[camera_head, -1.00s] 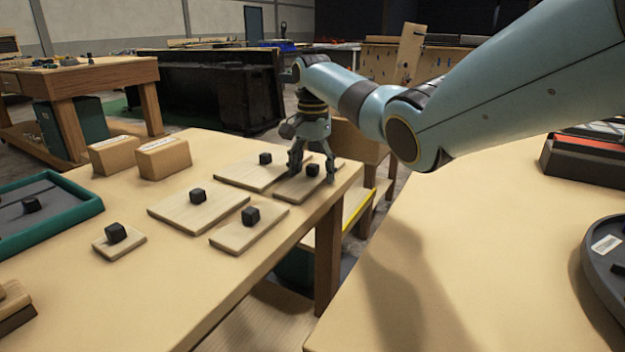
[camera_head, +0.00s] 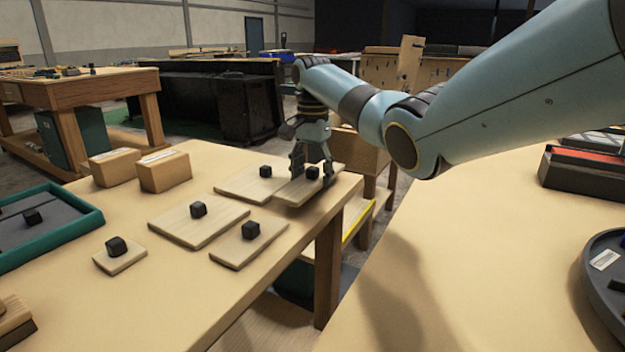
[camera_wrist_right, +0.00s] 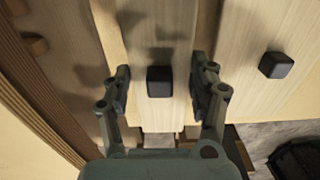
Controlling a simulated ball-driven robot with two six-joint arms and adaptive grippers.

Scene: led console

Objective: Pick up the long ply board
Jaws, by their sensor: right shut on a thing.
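The long ply board (camera_head: 298,192) is a pale, narrow board with a black block on top, at the far right end of the left table. My right gripper (camera_head: 312,178) points down over it and is shut on it, with the board held a little above the table. In the right wrist view my gripper's fingers (camera_wrist_right: 162,92) stand on either side of the board (camera_wrist_right: 160,45), with the black block (camera_wrist_right: 159,81) between them. My left gripper is in neither view.
Two cardboard boxes (camera_head: 165,172) and a teal-rimmed tray (camera_head: 85,222) stand left. A gap separates the right table (camera_head: 470,260).

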